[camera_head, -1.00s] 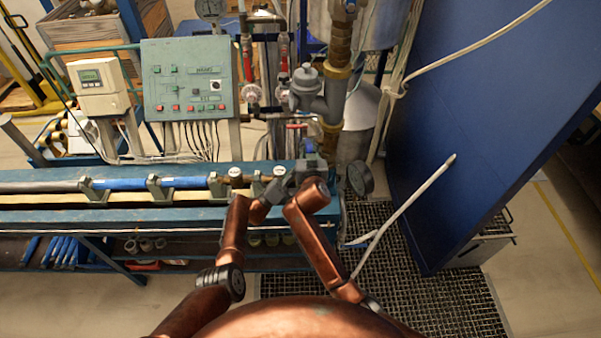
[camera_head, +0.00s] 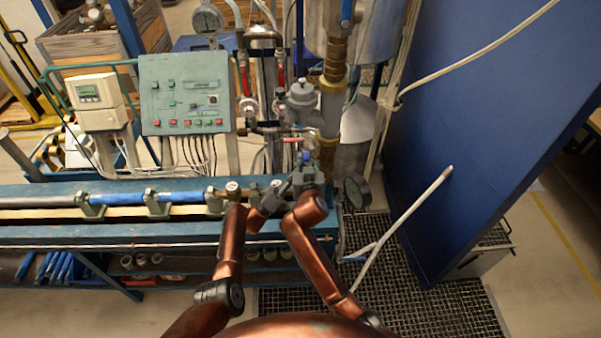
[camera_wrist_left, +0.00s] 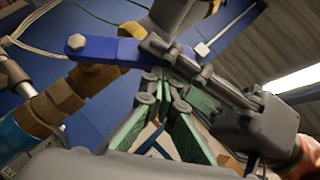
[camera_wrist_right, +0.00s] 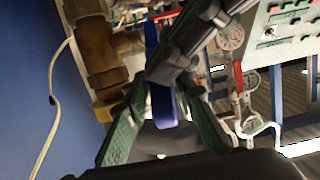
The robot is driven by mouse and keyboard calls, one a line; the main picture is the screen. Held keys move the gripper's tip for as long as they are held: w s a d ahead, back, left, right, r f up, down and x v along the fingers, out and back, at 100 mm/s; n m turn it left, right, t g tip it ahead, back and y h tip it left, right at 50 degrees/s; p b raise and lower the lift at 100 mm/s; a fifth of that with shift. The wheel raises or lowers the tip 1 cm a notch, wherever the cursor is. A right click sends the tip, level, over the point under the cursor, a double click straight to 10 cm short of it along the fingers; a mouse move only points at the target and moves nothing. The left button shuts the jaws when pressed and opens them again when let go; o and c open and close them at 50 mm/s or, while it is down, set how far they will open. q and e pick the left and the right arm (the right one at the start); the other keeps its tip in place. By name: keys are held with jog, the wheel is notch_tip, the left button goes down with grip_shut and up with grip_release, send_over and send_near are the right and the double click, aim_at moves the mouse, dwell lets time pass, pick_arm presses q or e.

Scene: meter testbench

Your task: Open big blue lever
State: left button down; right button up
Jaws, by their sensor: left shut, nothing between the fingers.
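The big blue lever (camera_wrist_left: 105,48) shows in the left wrist view as a flat bar with a bolt at its left end. It also shows in the right wrist view (camera_wrist_right: 162,103), between the spread fingers of my right gripper (camera_wrist_right: 166,85). In the head view only a small blue part (camera_head: 306,157) shows above my right gripper (camera_head: 308,178). My left gripper (camera_wrist_left: 165,85) is shut and empty, its tips just below the lever; I cannot tell whether they touch it. In the head view my left gripper (camera_head: 270,198) is left of the right one. Grey finger parts overlap the lever's far end.
The bench (camera_head: 130,232) carries a blue pipe (camera_head: 130,198). A control panel (camera_head: 186,95) stands behind. A large blue panel (camera_head: 460,130) bounds the right side.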

jog(key=shift+o, duration=0.9)
jog(key=shift+f, duration=0.15)
